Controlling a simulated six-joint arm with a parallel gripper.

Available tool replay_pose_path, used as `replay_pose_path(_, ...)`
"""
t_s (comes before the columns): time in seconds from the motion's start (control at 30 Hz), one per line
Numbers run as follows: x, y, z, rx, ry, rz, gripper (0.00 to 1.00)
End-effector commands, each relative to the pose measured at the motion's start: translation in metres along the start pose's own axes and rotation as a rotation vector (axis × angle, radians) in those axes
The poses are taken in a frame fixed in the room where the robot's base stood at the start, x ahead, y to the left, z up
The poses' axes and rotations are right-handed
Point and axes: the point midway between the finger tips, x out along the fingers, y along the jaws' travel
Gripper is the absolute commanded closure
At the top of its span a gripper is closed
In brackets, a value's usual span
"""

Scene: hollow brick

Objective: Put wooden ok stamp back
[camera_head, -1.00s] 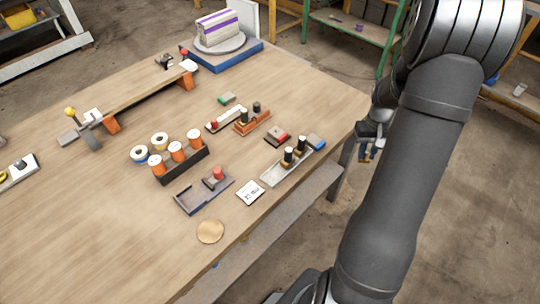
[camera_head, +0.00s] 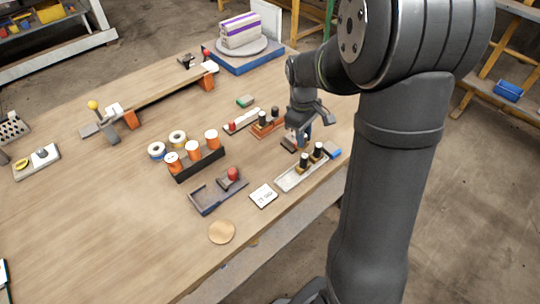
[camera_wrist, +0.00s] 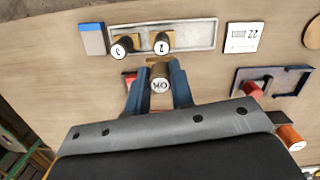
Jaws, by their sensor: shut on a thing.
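The wooden ok stamp (camera_wrist: 160,85), with a round end marked OK, stands between the blue fingers of my gripper (camera_wrist: 158,76) in the wrist view. My gripper is shut on it. In the head view my gripper (camera_head: 299,142) is over the table's right part, behind the stamp tray, and the stamp is mostly hidden. The long pale tray (camera_head: 290,179) also shows in the wrist view (camera_wrist: 195,38). It holds two black-topped stamps, marked 2 (camera_wrist: 163,42) and 3 (camera_wrist: 122,45), toward one end; the rest of its floor is bare.
A blue pad (camera_head: 332,151) lies at the tray's far end, a white card (camera_head: 264,196) near the other. A brown stamp holder (camera_head: 268,127) and a dark tray (camera_head: 205,200) are close by.

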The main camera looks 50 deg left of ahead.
Motion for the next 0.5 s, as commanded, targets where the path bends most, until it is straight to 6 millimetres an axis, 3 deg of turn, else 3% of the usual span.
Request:
replay_pose_path(0.3,0.036,-0.026,-0.072,-0.002,-0.003,-0.002,0.93)
replay_pose_path(0.5,0.048,-0.034,-0.097,0.002,0.0,-0.002,0.93)
